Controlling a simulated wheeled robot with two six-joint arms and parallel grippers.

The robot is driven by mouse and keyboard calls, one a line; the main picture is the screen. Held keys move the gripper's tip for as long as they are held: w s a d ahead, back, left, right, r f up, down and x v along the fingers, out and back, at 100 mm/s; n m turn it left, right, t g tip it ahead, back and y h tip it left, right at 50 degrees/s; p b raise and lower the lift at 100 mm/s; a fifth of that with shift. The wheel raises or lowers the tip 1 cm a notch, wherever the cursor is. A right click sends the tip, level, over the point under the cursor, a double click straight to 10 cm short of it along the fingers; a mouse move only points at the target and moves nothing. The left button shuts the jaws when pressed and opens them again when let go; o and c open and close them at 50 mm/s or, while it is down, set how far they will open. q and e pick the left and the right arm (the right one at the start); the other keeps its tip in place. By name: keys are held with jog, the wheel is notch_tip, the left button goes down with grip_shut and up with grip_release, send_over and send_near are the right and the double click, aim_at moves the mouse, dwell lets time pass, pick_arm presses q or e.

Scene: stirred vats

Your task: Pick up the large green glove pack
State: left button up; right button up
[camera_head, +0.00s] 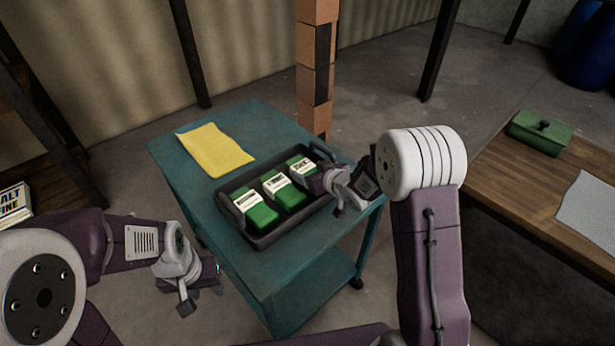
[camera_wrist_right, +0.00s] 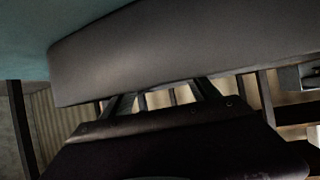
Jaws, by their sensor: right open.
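Three green packs with white labels stand in a dark tray (camera_head: 262,243) on a teal cart: a left pack (camera_head: 261,215), a middle pack (camera_head: 290,197) and a right pack (camera_head: 296,164). They look much alike; the label print is too small to read, so I cannot tell which is the large glove pack. My right gripper (camera_head: 332,188) is open at the tray's right end, close to the right pack and overlapping its edge in the head view. Contact cannot be told. My left gripper (camera_head: 198,294) hangs at the cart's left front, away from the packs; its jaws are unclear.
A yellow cloth (camera_head: 215,149) lies on the cart (camera_head: 165,148) behind the tray. A brick-like post (camera_head: 316,60) stands behind the cart. A wooden table (camera_head: 500,185) with a green box (camera_head: 540,132) and a grey sheet (camera_head: 590,208) is at right.

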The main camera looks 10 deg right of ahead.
jog(key=c, duration=1)
jog(key=shift+r, duration=0.3)
jog(key=shift+c, duration=0.9)
notch_tip(320, 180, up, 28)
jog(key=p, duration=1.6)
jog(key=shift+f, duration=0.2)
jog(key=shift+c, duration=0.2)
